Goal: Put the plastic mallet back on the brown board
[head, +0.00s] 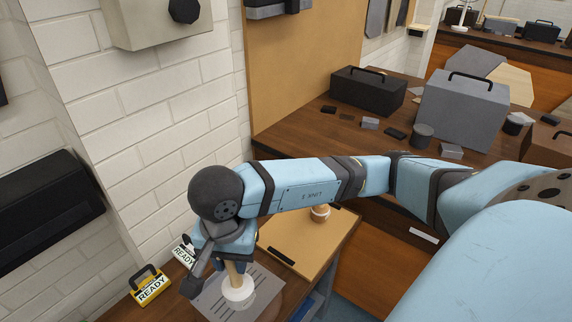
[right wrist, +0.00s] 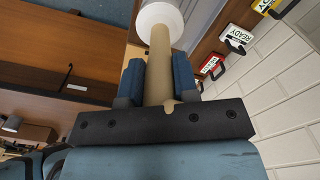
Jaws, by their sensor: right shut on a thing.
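My right gripper (head: 234,262) is shut on the plastic mallet, holding its tan handle. The mallet's white head (head: 238,289) shows below the fingers, over a grey slotted plate (head: 265,290); I cannot tell whether it touches the plate. In the right wrist view the handle (right wrist: 160,70) lies between the two blue fingers, with the white head (right wrist: 159,14) beyond them. The brown board (head: 290,245) lies to the right of the plate, partly hidden by my arm. A wooden-and-white piece (head: 320,213) stands on the board, partly hidden. My left gripper is not in view.
Black and grey toolboxes (head: 462,108) and small blocks sit on the bench behind. The board's front part looks clear.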

